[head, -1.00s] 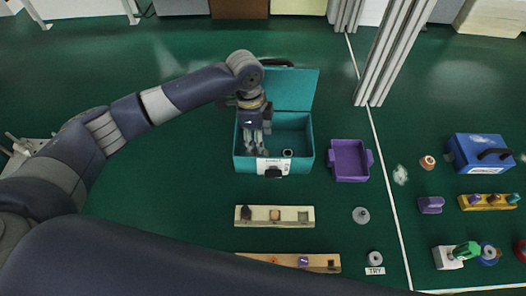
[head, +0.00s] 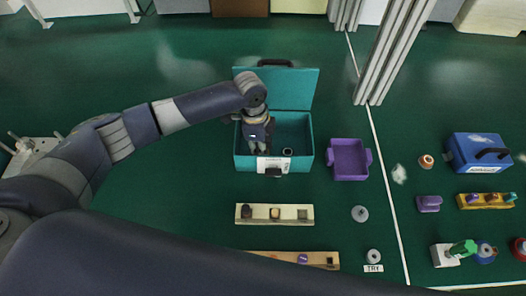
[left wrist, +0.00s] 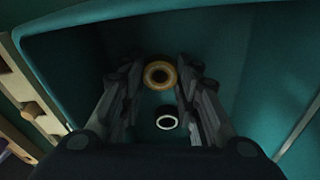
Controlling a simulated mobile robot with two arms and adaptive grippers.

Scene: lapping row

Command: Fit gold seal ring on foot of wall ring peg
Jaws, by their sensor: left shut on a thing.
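My left gripper (head: 259,151) reaches down into the open teal toolbox (head: 303,162), near its left side. In the left wrist view the gold seal ring (left wrist: 147,75) lies between the fingertips of this gripper (left wrist: 160,74), which is shut on it. A second ring (left wrist: 167,122), pale-rimmed with a dark middle, lies apart on the box floor; it also shows in the head view (head: 287,152). The gold ring is hidden by the gripper in the head view. I cannot tell which item is the wall ring peg. My right gripper is not in view.
A purple bin (head: 349,175) stands right of the toolbox. A pale block rack (head: 263,222) and a wooden rack (head: 283,257) lie in front. Grey round pieces (head: 360,214) lie right, one by a TRY label (head: 373,268). Blue box (head: 482,153) is beyond the white line.

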